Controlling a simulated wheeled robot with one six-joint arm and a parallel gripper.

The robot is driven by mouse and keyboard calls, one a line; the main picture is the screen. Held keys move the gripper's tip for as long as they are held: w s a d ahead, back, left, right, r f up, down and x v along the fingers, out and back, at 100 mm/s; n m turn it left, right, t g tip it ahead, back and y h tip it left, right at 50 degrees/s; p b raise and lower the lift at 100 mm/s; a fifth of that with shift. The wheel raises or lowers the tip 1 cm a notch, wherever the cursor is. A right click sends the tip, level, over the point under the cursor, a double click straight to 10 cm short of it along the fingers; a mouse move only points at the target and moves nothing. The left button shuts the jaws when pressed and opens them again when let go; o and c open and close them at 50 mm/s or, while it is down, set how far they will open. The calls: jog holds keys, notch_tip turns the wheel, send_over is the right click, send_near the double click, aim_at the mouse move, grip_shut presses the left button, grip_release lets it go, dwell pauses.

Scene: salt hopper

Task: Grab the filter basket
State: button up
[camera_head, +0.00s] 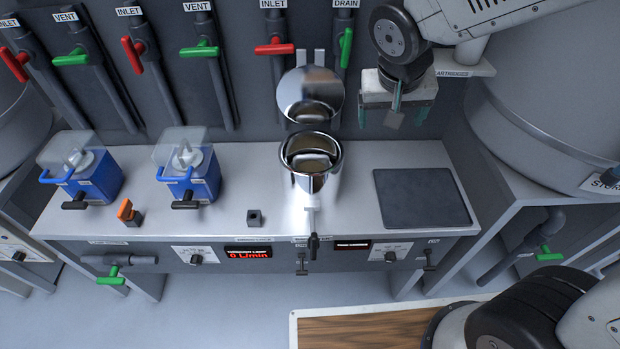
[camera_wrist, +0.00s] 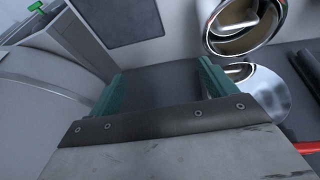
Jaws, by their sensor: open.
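An open-topped chrome housing (camera_head: 338,158) stands at the middle of the bench, its round polished lid (camera_head: 310,92) swung up behind it. A shiny rounded form shows inside; I cannot tell whether it is the filter basket or a reflection. The wrist view also shows the housing (camera_wrist: 214,42) at the upper right and the lid (camera_wrist: 268,92) below it. My gripper (camera_head: 394,112) is up by the back wall, right of the lid and well apart from the housing. In the wrist view its teal fingers (camera_wrist: 160,86) are wide apart, with nothing clearly held between them.
A dark square pad (camera_head: 422,198) lies on the bench right of the housing. Pipes with valve handles line the wall. A large tank (camera_head: 545,110) is at right.

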jog(key=w+a+f, duration=0.4)
jog(key=a+f, duration=0.2)
jog(key=a, duration=0.2)
jog(key=y, duration=0.2)
send_over(311, 156)
jog(key=s, duration=0.2)
notch_tip(311, 156, down, 5)
jog(key=shift+n+t, duration=0.3)
jog(key=shift+t, duration=0.2)
jog(key=x, duration=0.7)
jog(key=shift+s+d+f, duration=0.1)
jog(key=shift+s+f, duration=0.15)
jog(key=shift+f, duration=0.15)
jog(key=c, duration=1.5)
jog(key=shift+r, duration=0.1)
